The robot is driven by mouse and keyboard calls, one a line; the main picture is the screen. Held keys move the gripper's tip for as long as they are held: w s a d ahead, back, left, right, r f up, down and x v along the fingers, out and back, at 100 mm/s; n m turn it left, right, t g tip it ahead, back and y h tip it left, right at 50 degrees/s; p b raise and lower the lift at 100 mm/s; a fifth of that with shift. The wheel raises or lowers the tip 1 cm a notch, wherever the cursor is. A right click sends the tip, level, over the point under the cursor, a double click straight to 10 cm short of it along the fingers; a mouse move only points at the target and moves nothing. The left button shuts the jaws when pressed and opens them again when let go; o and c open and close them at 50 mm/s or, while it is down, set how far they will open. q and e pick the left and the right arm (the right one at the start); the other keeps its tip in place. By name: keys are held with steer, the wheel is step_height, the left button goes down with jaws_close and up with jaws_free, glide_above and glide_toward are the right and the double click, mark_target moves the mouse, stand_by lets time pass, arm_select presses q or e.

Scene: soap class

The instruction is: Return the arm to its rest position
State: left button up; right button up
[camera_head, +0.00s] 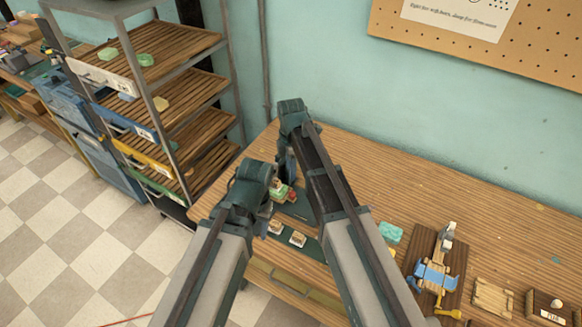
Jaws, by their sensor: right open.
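My right arm reaches up the middle of the view and bends down at its far end. My right gripper (289,178) is small and partly hidden behind the arm links, over the wooden table (350,155). It is open. Green and reddish soap pieces (280,192) show just below it; I cannot tell whether it touches them. My left arm comes up on the left and is bent near the table's left end. Its gripper does not show.
Two small light-topped blocks (298,239) lie on a dark mat (308,248). A teal bar (390,232), a blue-and-wood device on a board (435,272) and wooden trays (492,297) stand at the right. A slatted rack (190,95) stands left. The table's back is clear.

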arm_select(q)
steer(key=shift+r+p, duration=0.4)
steer(key=shift+r, duration=0.4)
arm_select(e)
steer(key=shift+r, duration=0.85)
arm_select(q)
step_height(320, 180, down, 2)
steer(key=shift+f+b, duration=0.1)
steer(key=shift+b, duration=0.95)
arm_select(e)
steer(key=s+f+m+h, duration=0.1)
steer(key=s+f+m, duration=0.1)
steer(key=s+m, duration=1.4)
steer(key=s, duration=0.5)
steer(key=shift+s+d, duration=0.2)
steer(key=shift+s, duration=0.15)
